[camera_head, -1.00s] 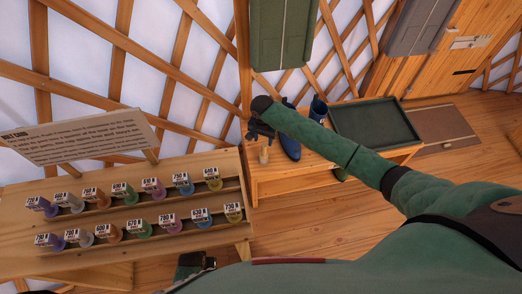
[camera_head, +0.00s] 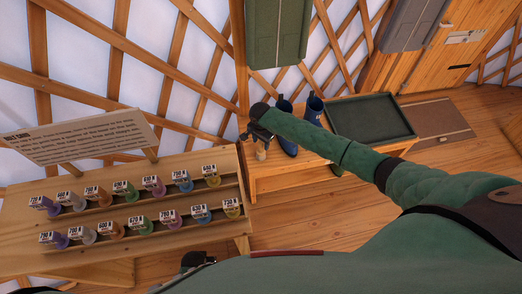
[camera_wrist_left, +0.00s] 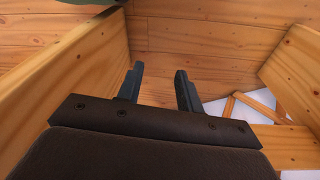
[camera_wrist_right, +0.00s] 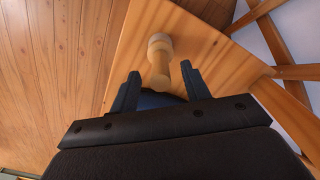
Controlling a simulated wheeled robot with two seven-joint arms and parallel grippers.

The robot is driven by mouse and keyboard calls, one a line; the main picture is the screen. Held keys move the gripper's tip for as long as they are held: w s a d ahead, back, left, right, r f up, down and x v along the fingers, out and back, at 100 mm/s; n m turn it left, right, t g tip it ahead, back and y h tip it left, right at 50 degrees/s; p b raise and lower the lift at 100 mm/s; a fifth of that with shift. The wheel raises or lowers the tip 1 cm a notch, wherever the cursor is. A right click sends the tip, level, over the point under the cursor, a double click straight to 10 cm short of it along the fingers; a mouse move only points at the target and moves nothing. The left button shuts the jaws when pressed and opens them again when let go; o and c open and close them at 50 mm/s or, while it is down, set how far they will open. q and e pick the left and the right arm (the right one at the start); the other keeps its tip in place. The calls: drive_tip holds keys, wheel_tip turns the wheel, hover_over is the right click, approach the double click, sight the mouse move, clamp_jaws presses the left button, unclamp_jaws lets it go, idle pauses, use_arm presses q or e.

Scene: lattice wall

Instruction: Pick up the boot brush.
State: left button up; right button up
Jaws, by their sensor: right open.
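The boot brush (camera_wrist_right: 160,62) shows in the right wrist view as a pale wooden handle with a wider, lighter head, on the wooden bench. In the head view the brush (camera_head: 261,151) stands near the bench's left end, partly hidden by my right gripper (camera_head: 254,134). In the right wrist view my right gripper (camera_wrist_right: 160,90) is open, with its fingers on either side of the handle's near end. I cannot tell whether they touch it. My left gripper (camera_wrist_left: 160,88) is open and empty in the left wrist view, above the floor between wooden panels.
Blue boots (camera_head: 287,135) stand on the bench (camera_head: 270,182) just right of the brush. A dark green tray (camera_head: 370,118) lies on the bench's right part. A table (camera_head: 110,245) with several labelled vials and a sign (camera_head: 80,133) stands at left. The lattice wall rises behind.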

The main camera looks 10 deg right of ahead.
sight(261, 149)
use_arm(q)
drive_tip(key=shift+s+a+f, duration=0.1)
drive_tip(key=shift+a+f, duration=0.05)
drive_tip(key=shift+f, duration=0.35)
drive_tip(key=shift+s+a+f, duration=0.1)
drive_tip(key=shift+f, duration=0.35)
use_arm(e)
drive_tip(key=shift+f, duration=1.25)
drive_tip(key=shift+c, duration=0.2)
clamp_jaws()
use_arm(q)
drive_tip(key=shift+w, duration=0.15)
